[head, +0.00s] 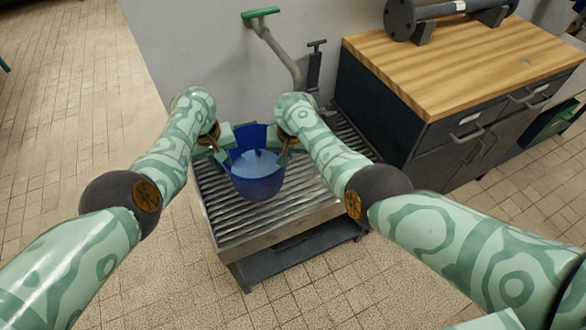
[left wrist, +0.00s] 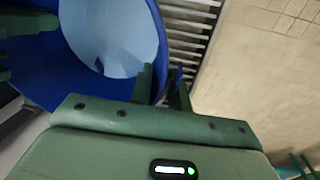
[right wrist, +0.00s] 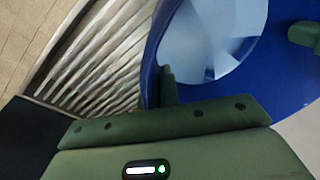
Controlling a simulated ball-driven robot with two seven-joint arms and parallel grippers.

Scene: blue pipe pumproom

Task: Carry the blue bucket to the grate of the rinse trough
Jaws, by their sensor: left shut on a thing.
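The blue bucket (head: 257,187) is upright over the slatted metal grate (head: 240,225) of the rinse trough, with pale blue water in it. I cannot tell whether its base touches the slats. My left gripper (head: 222,152) is shut on the bucket's left rim; the left wrist view shows a finger on each side of the blue wall (left wrist: 73,55). My right gripper (head: 284,154) is at the bucket's right rim. In the right wrist view one finger shows against the blue wall (right wrist: 190,85); its other finger is hidden, so its grip is unclear.
A dark cabinet with a wooden top (head: 460,65) stands close on the right, with a grey pipe piece (head: 440,15) on it. A grey pipe with a green handle (head: 260,13) rises behind the trough by the wall. Tiled floor (head: 75,90) is clear at left and front.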

